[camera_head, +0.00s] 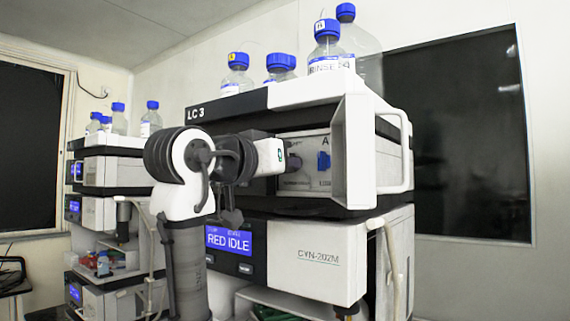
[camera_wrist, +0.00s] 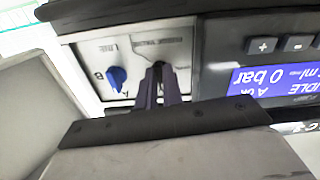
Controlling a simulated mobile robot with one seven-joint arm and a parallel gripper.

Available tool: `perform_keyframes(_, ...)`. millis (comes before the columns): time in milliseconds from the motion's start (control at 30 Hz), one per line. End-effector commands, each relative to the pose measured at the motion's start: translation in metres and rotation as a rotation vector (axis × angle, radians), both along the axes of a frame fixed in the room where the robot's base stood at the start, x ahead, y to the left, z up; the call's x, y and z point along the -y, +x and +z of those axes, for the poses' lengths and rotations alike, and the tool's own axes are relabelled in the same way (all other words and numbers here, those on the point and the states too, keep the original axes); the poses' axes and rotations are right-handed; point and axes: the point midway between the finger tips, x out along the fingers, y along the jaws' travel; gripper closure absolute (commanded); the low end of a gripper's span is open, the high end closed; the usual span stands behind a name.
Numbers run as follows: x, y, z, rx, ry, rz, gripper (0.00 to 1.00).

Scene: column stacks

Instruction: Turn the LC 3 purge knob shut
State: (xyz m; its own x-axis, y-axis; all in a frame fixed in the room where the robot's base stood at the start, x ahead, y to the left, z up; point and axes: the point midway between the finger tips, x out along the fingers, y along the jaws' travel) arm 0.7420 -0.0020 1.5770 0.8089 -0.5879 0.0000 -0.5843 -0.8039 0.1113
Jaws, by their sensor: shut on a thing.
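The LC 3 stack fills the middle of the head view, with its LC 3 label (camera_head: 196,113) on the top unit. A pale valve panel (camera_head: 312,140) sits behind the open front flap of that unit. My gripper (camera_head: 291,163) reaches the left part of this panel. In the wrist view, which looks upside down, my gripper (camera_wrist: 158,72) has its dark fingers together at the panel, shut on the purge knob. The fingers hide most of that knob, so its angle cannot be told. A blue knob (camera_head: 323,161) sits beside it, apart from my fingers; it also shows in the wrist view (camera_wrist: 116,78).
The open white flap (camera_head: 357,150) stands out right of the panel. A pump display (camera_head: 229,239) reading RED IDLE is below my arm. Blue-capped bottles (camera_head: 327,60) stand on top. Another stack (camera_head: 110,165) is at the left.

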Motion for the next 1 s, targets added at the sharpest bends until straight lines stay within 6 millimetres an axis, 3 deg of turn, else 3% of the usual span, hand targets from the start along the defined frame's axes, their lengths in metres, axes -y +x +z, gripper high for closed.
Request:
perform_keyframes(800, -0.0004, 0.0003, -0.0009, 0.074, 0.105, 0.000, 1.00)
perform_keyframes(833, -0.0004, 0.0003, -0.0009, 0.074, 0.105, 0.000, 0.91)
perform_keyframes(1000, -0.0004, 0.0003, -0.0007, 0.074, 0.104, 0.000, 0.70)
